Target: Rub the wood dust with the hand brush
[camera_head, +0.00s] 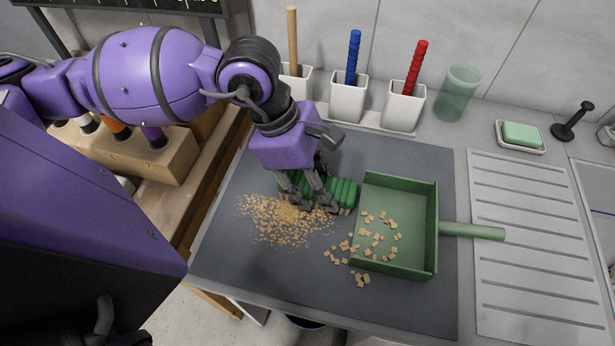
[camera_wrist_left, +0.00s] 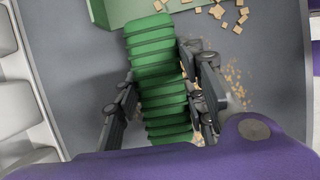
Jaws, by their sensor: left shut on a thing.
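My left gripper (camera_head: 308,192) is shut on the green ribbed hand brush (camera_head: 343,190), with a finger on each side of it. The brush shows well in the left wrist view (camera_wrist_left: 156,62), running lengthwise between the fingers (camera_wrist_left: 165,105). The brush is low over the grey mat; its bristles are mostly hidden. The wood dust (camera_head: 280,222) is a scattered tan patch on the mat, just in front of and beside the brush. A green dustpan (camera_head: 425,225) lies right of the brush, with several wood chips (camera_head: 376,235) in it and others at its open left edge.
White cups (camera_head: 348,100) holding a wooden, a blue and a red handle stand along the back. A green glass (camera_head: 457,92), a soap dish (camera_head: 520,136) and a ridged drainboard (camera_head: 530,240) are at the right. The front of the mat (camera_head: 300,285) is mostly clear.

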